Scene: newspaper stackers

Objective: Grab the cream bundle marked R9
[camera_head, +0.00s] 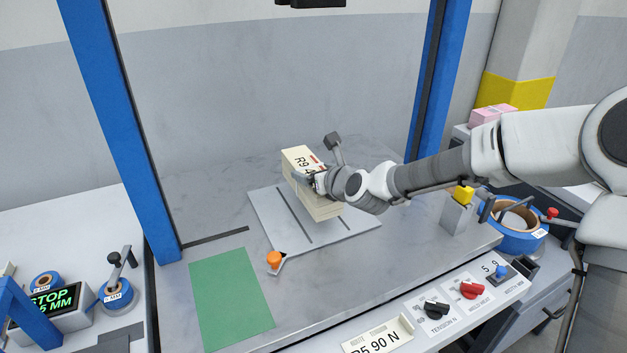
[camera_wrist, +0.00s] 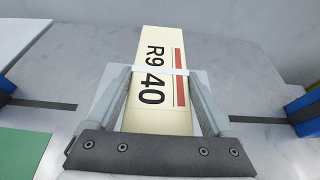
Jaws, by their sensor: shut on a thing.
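The cream bundle (camera_head: 302,158) marked R9 is at the middle of the grey work table, over a pale metal plate (camera_head: 349,231). In the wrist view the bundle (camera_wrist: 160,50) shows "R9 40", a red stripe and a white band across it. My gripper (camera_head: 314,183) reaches in from the right and is shut on the bundle. In the wrist view its two fingers (camera_wrist: 159,88) lie along the bundle's two sides. I cannot tell whether the bundle's underside touches the plate.
A green mat (camera_head: 230,300) lies at the front left, with an orange knob (camera_head: 274,259) beside it. Blue posts (camera_head: 122,130) frame the table. A control panel (camera_head: 455,300) runs along the front right. A blue tape roll (camera_head: 518,236) and pink bundle (camera_head: 491,114) are at right.

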